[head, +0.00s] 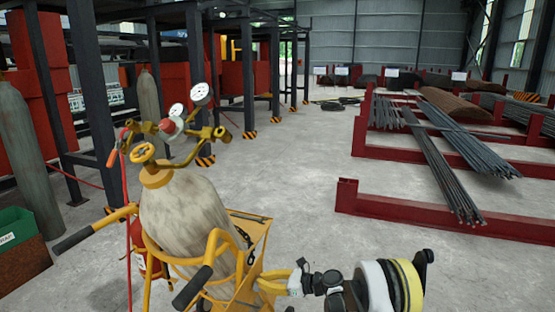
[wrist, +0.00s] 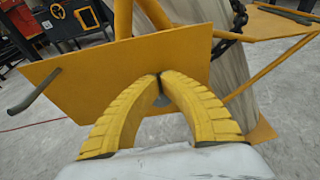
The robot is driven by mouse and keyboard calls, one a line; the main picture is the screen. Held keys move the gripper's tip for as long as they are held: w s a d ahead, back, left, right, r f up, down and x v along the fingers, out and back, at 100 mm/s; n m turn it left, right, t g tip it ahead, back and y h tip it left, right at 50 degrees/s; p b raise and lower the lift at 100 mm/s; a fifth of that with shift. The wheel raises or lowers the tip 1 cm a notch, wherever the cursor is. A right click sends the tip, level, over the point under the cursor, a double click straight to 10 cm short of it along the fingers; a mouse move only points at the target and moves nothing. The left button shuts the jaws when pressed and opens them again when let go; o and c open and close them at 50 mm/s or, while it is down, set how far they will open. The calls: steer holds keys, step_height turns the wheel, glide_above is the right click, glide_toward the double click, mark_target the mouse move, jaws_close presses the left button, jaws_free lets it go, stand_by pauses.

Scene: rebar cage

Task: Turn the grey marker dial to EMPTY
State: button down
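My gripper (wrist: 160,78) shows large in the wrist view, its two yellow ribbed fingers arched together with their tips meeting. It points at a flat yellow plate (wrist: 85,72) on the gas cylinder cart. A small grey patch (wrist: 161,101) shows in the gap between the fingers; it may be part of the grey marker dial, but I cannot tell. No dial lettering or EMPTY mark is readable in either view. In the head view my gripper (head: 279,284) is at the right side of the yellow cart (head: 255,240), low down.
The worn gas cylinder (head: 185,215) stands in the cart, with gauges (head: 200,94) and a yellow valve wheel (head: 144,153) on top. Dark cart handles (head: 192,288) stick out toward me. Rebar racks (head: 430,208) stand at the right. Bare floor lies between cart and racks.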

steer(key=shift+s+a, duration=0.25)
steer(key=shift+s, duration=0.4)
steer(key=shift+s+f, duration=0.1)
steer(key=shift+s, duration=0.15)
steer(key=shift+a, duration=0.1)
steer(key=shift+s+r, duration=0.1)
steer(key=shift+r, duration=0.25)
steer(key=d, duration=0.2)
steer(key=s+d, duration=0.2)
steer(key=d, duration=0.1)
steer(key=shift+d, duration=0.3)
steer(key=shift+w+a+f+n+t, duration=0.1)
steer(key=shift+w+a+n+t, duration=0.3)
steer(key=shift+a+n, duration=0.45)
steer(key=shift+w+a+f+n+t, duration=0.1)
steer(key=shift+w+a+n+t, duration=0.1)
steer(key=shift+w+a+n, duration=0.5)
steer(key=shift+w+a+n+t, duration=0.3)
steer(key=shift+a+n, duration=0.55)
steer(key=shift+a, duration=0.3)
